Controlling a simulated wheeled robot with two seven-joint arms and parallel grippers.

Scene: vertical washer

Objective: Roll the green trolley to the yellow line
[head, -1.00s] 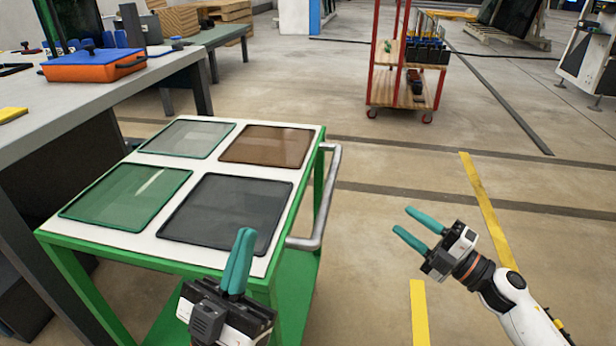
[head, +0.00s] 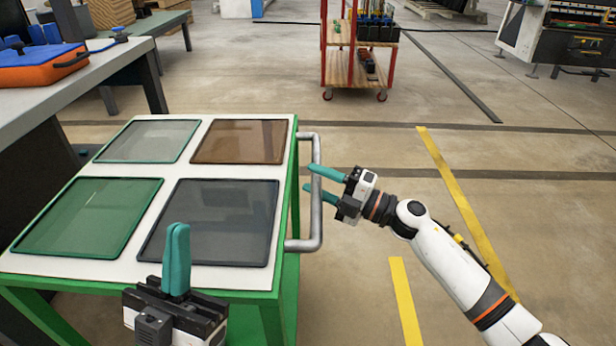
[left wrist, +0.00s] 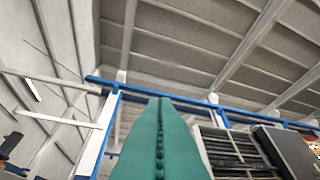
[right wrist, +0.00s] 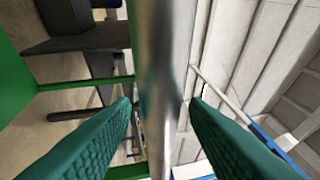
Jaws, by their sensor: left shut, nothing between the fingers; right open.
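The green trolley (head: 75,271) stands at the left, with a white top holding several framed coloured panels. Its grey metal handle (head: 318,225) sticks out on its right side. My right gripper (head: 310,182) is open at the handle, its teal fingers on either side of the bar. In the right wrist view the handle bar (right wrist: 157,70) runs between the two fingers, with no clear grip on it. My left gripper (head: 177,230) is shut and empty, pointing up at the trolley's near edge. The yellow line (head: 450,190) lies on the floor to the right, with a nearer piece (head: 405,300).
A grey workbench (head: 100,75) with an orange case (head: 40,68) stands close along the trolley's left. A red-framed cart (head: 340,65) stands further back. A machine (head: 560,40) is at the far right. The floor between trolley and yellow line is clear apart from my right arm.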

